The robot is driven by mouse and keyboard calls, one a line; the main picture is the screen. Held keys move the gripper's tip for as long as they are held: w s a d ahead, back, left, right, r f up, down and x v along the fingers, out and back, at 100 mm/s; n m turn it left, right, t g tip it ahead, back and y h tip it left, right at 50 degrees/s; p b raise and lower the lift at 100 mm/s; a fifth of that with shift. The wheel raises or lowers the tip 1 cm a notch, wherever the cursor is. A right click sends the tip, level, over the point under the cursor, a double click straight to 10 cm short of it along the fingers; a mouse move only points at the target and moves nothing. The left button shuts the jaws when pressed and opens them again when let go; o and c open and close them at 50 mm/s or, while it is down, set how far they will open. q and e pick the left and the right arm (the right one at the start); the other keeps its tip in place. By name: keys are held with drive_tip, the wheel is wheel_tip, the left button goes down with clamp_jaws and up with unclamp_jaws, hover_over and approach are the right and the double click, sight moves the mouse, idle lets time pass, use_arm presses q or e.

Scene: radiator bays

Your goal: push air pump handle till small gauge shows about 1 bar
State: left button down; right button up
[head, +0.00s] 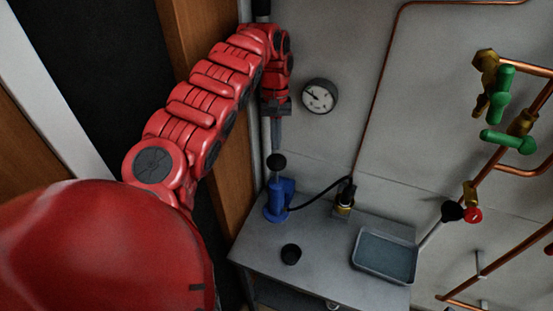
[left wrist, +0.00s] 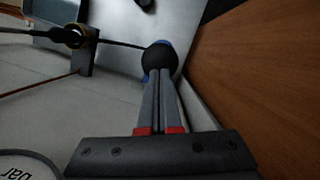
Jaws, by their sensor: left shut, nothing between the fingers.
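The blue air pump (head: 274,203) stands at the back left of the grey bench, with a round black knob (head: 276,162) as its handle on top. My left gripper (head: 276,148) is shut and empty, pointing down just above the knob. In the left wrist view the shut fingertips (left wrist: 160,85) lie over the near edge of the black knob (left wrist: 159,58); I cannot tell whether they touch it. The small round gauge (head: 319,96) is on the wall right of my gripper; its needle is too small to read. My right gripper is not in view.
A black hose runs from the pump to a brass fitting (head: 345,196). A black cup-like piece (head: 291,254) and a grey tray (head: 385,257) are on the bench. Copper pipes with green-handled valves (head: 509,143) are at the right. A wooden panel (left wrist: 262,75) stands close beside the pump.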

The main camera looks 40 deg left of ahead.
sight(276, 163)
use_arm(q)
drive_tip(key=shift+x, duration=1.2)
drive_tip(key=shift+w, duration=0.1)
